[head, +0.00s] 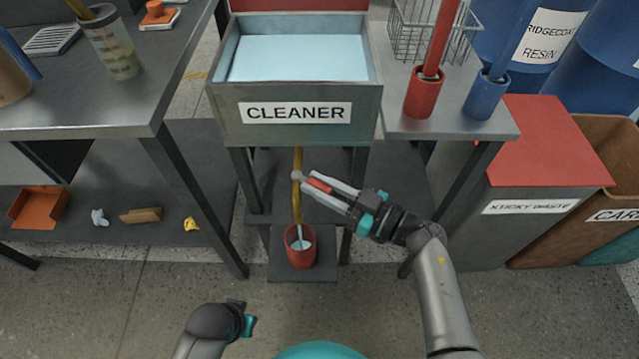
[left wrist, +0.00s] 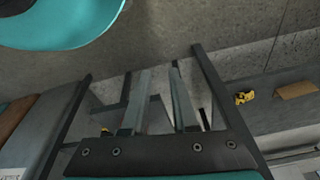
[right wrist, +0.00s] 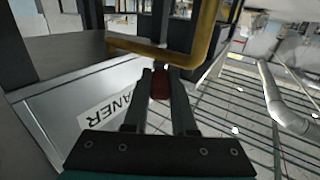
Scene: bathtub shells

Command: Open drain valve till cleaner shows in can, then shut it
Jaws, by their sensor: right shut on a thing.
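The cleaner tank (head: 296,112) stands in the middle of the head view, with pale blue liquid inside. A yellow drain pipe (head: 297,160) runs down from it. My right gripper (head: 312,182) is shut on the red valve handle (head: 320,185), which also shows between its fingers in the right wrist view (right wrist: 160,84). The red can (head: 301,259) stands upright under the pipe's end. A pale blue streak reaches down into it, and pale blue liquid shows inside. My left gripper (left wrist: 160,72) is open and empty, low at the left front.
A workbench (head: 80,112) stands to the left, with a low shelf of scraps (head: 140,215). A side table (head: 455,124) with a red holder (head: 424,98) and blue holder (head: 484,100) stands to the right. The red-lidded waste bin (head: 545,140) is beyond. The floor in front is clear.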

